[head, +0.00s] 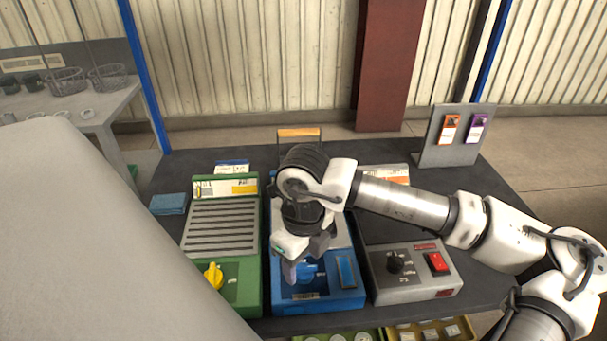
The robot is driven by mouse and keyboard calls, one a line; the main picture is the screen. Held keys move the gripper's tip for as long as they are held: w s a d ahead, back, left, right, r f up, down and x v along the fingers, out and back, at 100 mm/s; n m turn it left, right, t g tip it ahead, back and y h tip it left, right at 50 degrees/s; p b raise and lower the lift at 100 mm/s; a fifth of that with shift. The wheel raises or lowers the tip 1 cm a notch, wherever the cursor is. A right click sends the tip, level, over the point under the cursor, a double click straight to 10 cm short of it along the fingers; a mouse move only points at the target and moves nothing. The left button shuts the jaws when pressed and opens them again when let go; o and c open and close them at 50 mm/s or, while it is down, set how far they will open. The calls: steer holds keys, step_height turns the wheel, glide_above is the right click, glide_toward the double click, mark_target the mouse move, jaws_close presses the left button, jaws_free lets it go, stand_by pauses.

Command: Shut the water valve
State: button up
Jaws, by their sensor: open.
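The blue box (320,298) stands at the front middle of the dark table. A blue valve handle (312,271) sits on its top and looks like the water valve; my gripper partly covers it. My gripper (296,268) points down at the handle's left side, with its fingers apart. I cannot tell whether a finger touches the handle. The handle's exact angle is partly hidden.
A green box (240,285) with a yellow knob (213,275) stands close on the left. A grey control box (415,272) with a black dial and red switch stands on the right. A stand with two tags (450,145) is at the back right.

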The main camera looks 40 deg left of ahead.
mark_target(303, 272)
steer(key=shift+f, duration=1.1)
steer(key=c, duration=1)
